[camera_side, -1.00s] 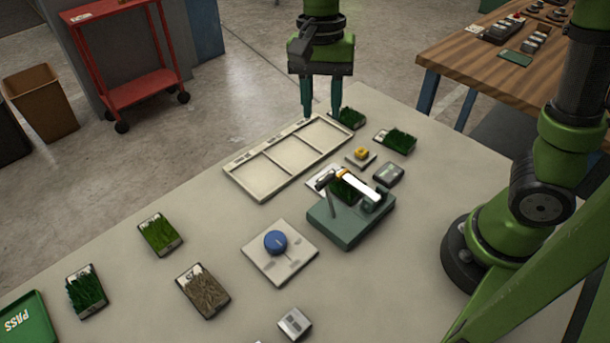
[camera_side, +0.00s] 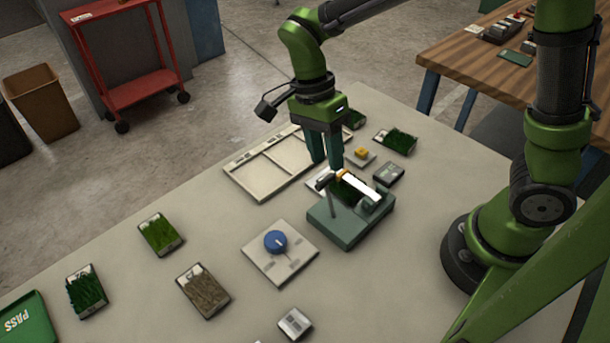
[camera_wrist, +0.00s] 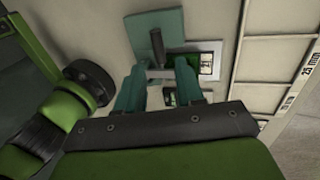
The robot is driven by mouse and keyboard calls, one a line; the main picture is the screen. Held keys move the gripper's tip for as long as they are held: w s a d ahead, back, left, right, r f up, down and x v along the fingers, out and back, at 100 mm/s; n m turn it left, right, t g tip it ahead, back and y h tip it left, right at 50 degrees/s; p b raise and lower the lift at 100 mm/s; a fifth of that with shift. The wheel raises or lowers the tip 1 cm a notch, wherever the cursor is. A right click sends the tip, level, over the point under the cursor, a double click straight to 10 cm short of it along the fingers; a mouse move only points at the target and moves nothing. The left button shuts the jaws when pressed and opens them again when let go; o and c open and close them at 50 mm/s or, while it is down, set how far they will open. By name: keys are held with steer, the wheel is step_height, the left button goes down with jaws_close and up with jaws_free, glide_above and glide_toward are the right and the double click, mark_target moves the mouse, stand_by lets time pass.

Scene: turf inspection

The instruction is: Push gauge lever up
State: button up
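The gauge is a green block (camera_side: 340,227) with a short upright post and a sample of grass on it. Its lever (camera_side: 358,187) is a white bar with an orange band and a dark end, lying low over the grass. My gripper (camera_side: 327,160) points down just behind the lever's dark end, with its two fingers apart. In the wrist view my gripper (camera_wrist: 160,72) is open, and a grey bar, seemingly the lever's end, shows between the fingertips. The green base (camera_wrist: 170,22) and dark post are beyond. I cannot tell whether the fingers touch the lever.
A sectioned cream tray (camera_side: 257,186) lies behind and left of my gripper. A yellow button box (camera_side: 361,155) and a small grey device (camera_side: 389,174) stand close by. A blue knob (camera_side: 275,241) sits on a plate at front left. Several turf samples lie around the table.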

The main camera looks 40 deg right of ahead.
mark_target(330, 175)
steer(key=x, duration=0.6)
steer(key=shift+c, duration=0.4)
steer(key=shift+r, duration=0.1)
jaws_close()
